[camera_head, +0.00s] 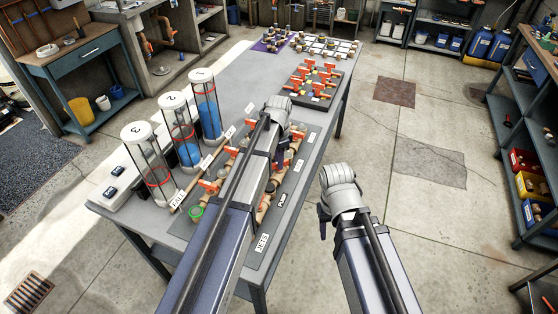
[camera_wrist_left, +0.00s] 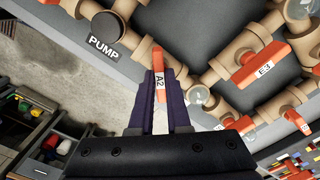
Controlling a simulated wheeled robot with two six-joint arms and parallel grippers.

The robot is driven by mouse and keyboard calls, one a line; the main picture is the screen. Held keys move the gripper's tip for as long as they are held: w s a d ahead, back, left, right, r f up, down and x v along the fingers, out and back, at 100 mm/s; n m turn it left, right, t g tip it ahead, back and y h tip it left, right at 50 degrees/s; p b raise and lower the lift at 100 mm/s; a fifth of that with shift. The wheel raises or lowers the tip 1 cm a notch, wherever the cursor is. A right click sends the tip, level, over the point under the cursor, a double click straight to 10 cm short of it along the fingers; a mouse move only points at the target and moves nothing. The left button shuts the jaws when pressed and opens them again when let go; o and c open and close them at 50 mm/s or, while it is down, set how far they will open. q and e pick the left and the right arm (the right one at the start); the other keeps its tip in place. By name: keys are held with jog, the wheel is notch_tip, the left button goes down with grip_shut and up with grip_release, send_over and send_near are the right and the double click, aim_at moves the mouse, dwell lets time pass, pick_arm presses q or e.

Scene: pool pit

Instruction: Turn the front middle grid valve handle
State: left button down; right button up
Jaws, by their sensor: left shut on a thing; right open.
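The orange valve handle with a white A2 label (camera_wrist_left: 159,82) sits between the two dark purple fingers of my left gripper (camera_wrist_left: 160,88) in the left wrist view. The gripper is shut on it. It sits on tan pipework close to the PUMP label (camera_wrist_left: 103,48). In the head view my left gripper (camera_head: 283,152) is over the right side of the pipe board, and my arm hides much of the board. My right gripper (camera_head: 323,218) is open and empty, off the table's right side above the floor.
Another orange handle, labelled E3 (camera_wrist_left: 264,66), is close on the right in the wrist view. Three clear cylinders (camera_head: 181,130) stand on the table's left side. A second board with several orange handles (camera_head: 315,80) lies further back. The floor on the right is open.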

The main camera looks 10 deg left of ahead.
pick_arm(q)
jog(key=n, duration=0.4)
jog(key=shift+n, duration=0.3)
jog(key=n, duration=0.4)
jog(key=shift+n, duration=0.4)
jog(key=c, duration=0.9)
grip_release()
notch_tip(320, 180, up, 8)
jog(key=p, duration=0.8)
